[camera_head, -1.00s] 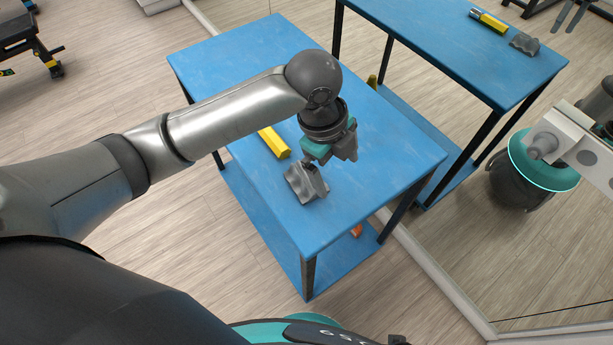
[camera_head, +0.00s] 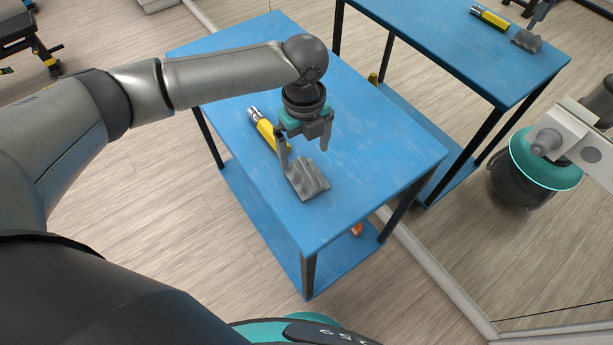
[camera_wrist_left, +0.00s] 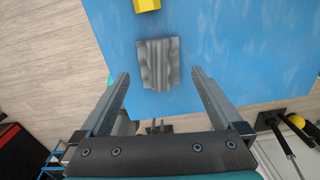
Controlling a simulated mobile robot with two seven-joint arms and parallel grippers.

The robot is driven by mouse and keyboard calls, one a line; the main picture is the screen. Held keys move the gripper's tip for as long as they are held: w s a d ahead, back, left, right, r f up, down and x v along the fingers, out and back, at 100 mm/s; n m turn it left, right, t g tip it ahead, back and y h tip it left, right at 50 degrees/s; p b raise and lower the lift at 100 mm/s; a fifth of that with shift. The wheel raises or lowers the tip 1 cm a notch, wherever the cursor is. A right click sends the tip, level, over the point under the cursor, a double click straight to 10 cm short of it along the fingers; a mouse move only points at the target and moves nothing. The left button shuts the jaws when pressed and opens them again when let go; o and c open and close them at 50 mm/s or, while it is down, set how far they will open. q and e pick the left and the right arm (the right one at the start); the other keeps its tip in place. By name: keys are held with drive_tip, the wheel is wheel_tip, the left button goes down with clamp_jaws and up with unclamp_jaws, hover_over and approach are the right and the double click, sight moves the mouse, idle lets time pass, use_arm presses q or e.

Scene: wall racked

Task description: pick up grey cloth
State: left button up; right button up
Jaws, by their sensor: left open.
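The grey cloth (camera_head: 308,179) lies crumpled on the blue table near its front left edge. In the left wrist view the cloth (camera_wrist_left: 158,64) sits ahead of and between the two fingers. My left gripper (camera_head: 303,148) is open and empty above the table, over the cloth's far side. It also shows in the left wrist view (camera_wrist_left: 160,85), with its fingers spread wider than the cloth. I cannot tell its exact height above the cloth. My right gripper does not show.
The blue table (camera_head: 385,150) has a lower shelf. A yellow-handled tool (camera_head: 266,131) lies just behind the cloth, close to the left finger. A mirror on the right reflects the table and me. The table's right half is clear.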

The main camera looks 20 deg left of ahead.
sight(305, 169)
use_arm(q)
drive_tip(key=f, duration=0.4)
drive_tip(key=f+b, duration=0.1)
drive_tip(key=f, duration=0.1)
drive_tip(key=shift+s+d+f, duration=0.15)
drive_tip(key=shift+s+f, duration=0.2)
drive_tip(key=shift+f, duration=0.05)
drive_tip(key=c, duration=1.1)
drive_tip(key=shift+r, duration=0.15)
wheel_tip(305, 169, up, 20)
drive_tip(key=p, duration=0.3)
drive_tip(key=o, duration=0.8)
drive_tip(key=c, duration=0.6)
